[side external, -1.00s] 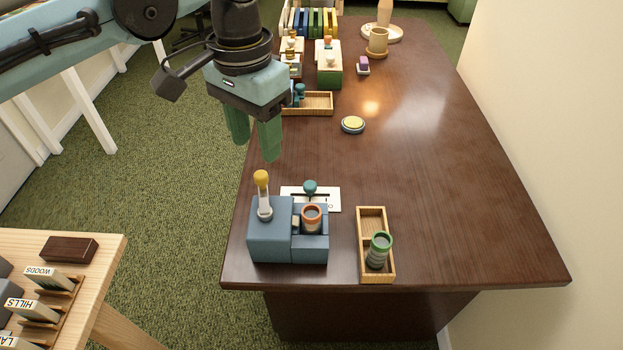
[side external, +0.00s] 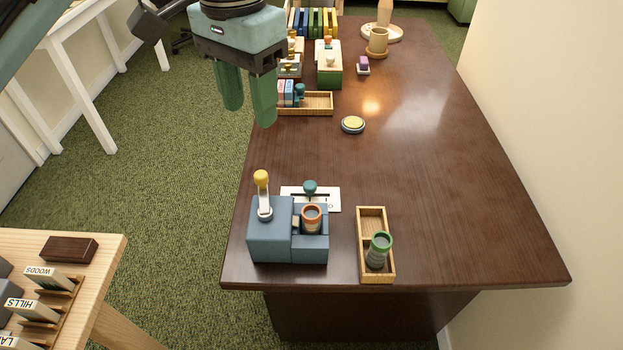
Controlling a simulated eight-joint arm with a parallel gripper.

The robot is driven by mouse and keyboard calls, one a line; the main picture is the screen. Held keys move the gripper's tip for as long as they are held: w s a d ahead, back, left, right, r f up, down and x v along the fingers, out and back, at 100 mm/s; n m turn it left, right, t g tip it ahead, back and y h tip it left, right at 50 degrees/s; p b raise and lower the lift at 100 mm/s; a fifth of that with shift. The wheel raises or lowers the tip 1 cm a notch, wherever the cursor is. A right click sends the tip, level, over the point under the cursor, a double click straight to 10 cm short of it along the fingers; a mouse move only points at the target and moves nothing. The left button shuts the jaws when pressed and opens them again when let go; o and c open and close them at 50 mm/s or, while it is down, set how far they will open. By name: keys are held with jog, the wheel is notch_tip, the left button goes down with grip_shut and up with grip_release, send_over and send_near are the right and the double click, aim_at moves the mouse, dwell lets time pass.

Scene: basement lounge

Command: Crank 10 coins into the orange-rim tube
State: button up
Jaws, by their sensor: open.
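The orange-rim tube (side external: 311,219) stands upright in the right part of a blue-grey machine (side external: 270,243) near the table's front left corner. A lever with a yellow knob (side external: 261,178) rises upright from the machine's left part. A teal knob (side external: 310,187) sits over a white card with a dark slot, behind the tube. A green-rim tube (side external: 379,250) stands in the front compartment of a wooden tray (side external: 364,277) to the right. My gripper (side external: 248,108) is open and empty, high above and behind the machine. I cannot make out coins inside the tubes.
A round yellow-topped button (side external: 353,124) sits mid-table. Farther back are a wooden tray (side external: 320,103) with small items, a green block (side external: 329,75) and a wooden cup (side external: 377,42). A light wood table (side external: 104,255) with labelled cards stands at left. The dark table's right side is clear.

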aim_at(260, 174)
notch_tip(260, 174, down, 12)
jog(key=m, duration=2.3)
jog(key=shift+w+f+m, duration=0.1)
jog(key=shift+m, duration=0.3)
jog(key=shift+c, duration=0.4)
grip_shut()
